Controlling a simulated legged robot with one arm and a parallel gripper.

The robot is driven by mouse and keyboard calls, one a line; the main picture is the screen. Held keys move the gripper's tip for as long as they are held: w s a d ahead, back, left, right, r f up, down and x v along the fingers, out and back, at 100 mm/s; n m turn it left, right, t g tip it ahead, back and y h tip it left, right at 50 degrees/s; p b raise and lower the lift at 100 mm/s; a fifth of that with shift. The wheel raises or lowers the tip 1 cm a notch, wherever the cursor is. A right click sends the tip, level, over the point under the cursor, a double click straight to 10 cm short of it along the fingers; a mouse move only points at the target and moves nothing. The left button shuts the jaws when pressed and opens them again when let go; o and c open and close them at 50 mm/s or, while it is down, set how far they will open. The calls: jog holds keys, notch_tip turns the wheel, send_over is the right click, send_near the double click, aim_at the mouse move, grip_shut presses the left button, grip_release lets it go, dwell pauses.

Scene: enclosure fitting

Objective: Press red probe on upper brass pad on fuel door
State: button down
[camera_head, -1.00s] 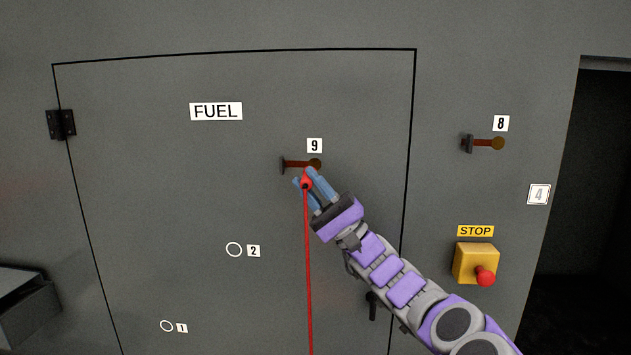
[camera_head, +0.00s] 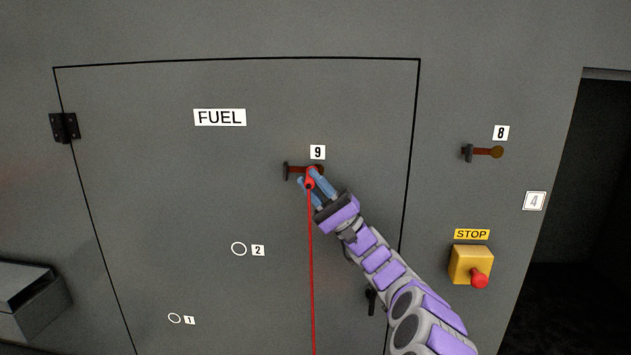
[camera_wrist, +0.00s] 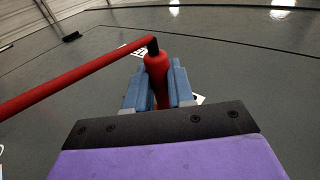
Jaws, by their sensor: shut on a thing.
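The fuel door (camera_head: 160,200) is a grey panel outlined in black, with a FUEL label (camera_head: 220,117). Under the 9 label (camera_head: 317,152) a brown-red strip (camera_head: 297,170) runs between a dark bracket and a rounded end, which is mostly hidden behind the probe. My gripper (camera_head: 315,183) is shut on the red probe (camera_head: 310,176), whose red cable hangs straight down. In the wrist view the red probe (camera_wrist: 157,75) stands between the blue fingers. The probe tip overlaps the strip's right end in the head view; I cannot tell if it touches.
A second brown strip with a brass-coloured round end (camera_head: 496,152) sits under label 8 on the right. A yellow STOP box with a red button (camera_head: 479,279) is below it. A dark handle (camera_head: 370,302) is partly behind my arm. A dark opening lies far right.

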jog(key=shift+a, duration=0.1)
jog(key=shift+d, duration=0.65)
jog(key=shift+a+f, duration=0.25)
jog(key=shift+a, duration=0.15)
jog(key=shift+d, duration=0.15)
jog(key=shift+d+b, duration=0.3)
jog(key=shift+d, duration=0.2)
jog(key=shift+s, duration=0.1)
dwell(0.4)
